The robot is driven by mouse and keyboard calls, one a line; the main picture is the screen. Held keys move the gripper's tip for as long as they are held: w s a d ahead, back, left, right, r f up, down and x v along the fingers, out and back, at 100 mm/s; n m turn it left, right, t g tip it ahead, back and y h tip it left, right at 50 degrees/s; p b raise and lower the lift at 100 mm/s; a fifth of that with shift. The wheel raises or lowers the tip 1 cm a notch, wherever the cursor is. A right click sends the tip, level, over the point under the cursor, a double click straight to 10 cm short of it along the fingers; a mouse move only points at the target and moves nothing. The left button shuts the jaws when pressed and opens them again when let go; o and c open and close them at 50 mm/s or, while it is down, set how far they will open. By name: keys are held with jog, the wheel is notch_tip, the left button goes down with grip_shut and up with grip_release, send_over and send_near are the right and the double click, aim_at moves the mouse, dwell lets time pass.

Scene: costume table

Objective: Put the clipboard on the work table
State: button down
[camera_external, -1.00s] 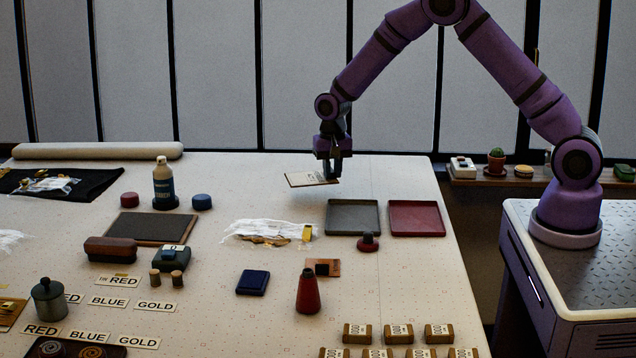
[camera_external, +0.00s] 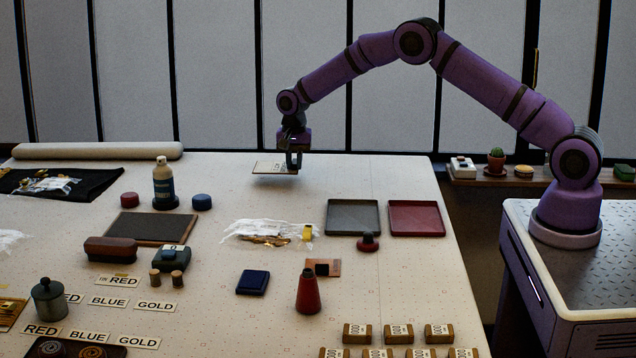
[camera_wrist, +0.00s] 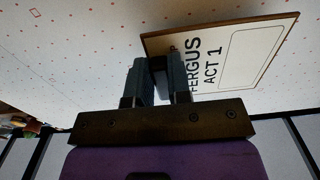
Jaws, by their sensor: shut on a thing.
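The clipboard (camera_external: 269,168) is a small flat board with a pale sheet and a brown edge. In the wrist view the clipboard (camera_wrist: 235,58) reads "FERGUS ACT 1". My gripper (camera_external: 293,162) is shut on one edge of it, and the gripper's two fingers (camera_wrist: 162,75) also show in the wrist view. The clipboard is held roughly level, a little above the work table (camera_external: 235,190), near its back edge. A small shadow lies just under it. Whether it touches the table at any point is hard to tell.
The table around the clipboard is clear. A bottle (camera_external: 163,184) and dark mat (camera_external: 150,228) are at left. A pale roll (camera_external: 98,151) lies behind.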

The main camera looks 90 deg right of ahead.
aim_at(286, 168)
jog(key=shift+w+d+f, duration=0.1)
jog(key=shift+w+d, duration=0.2)
jog(key=shift+w, duration=0.35)
jog(key=shift+w+d+f, duration=0.1)
jog(key=shift+w+d, duration=0.2)
jog(key=shift+w, duration=0.3)
jog(key=shift+f, duration=1.65)
jog(key=shift+f, duration=0.1)
jog(key=c, duration=1.1)
grip_release()
jog(key=shift+o, duration=0.2)
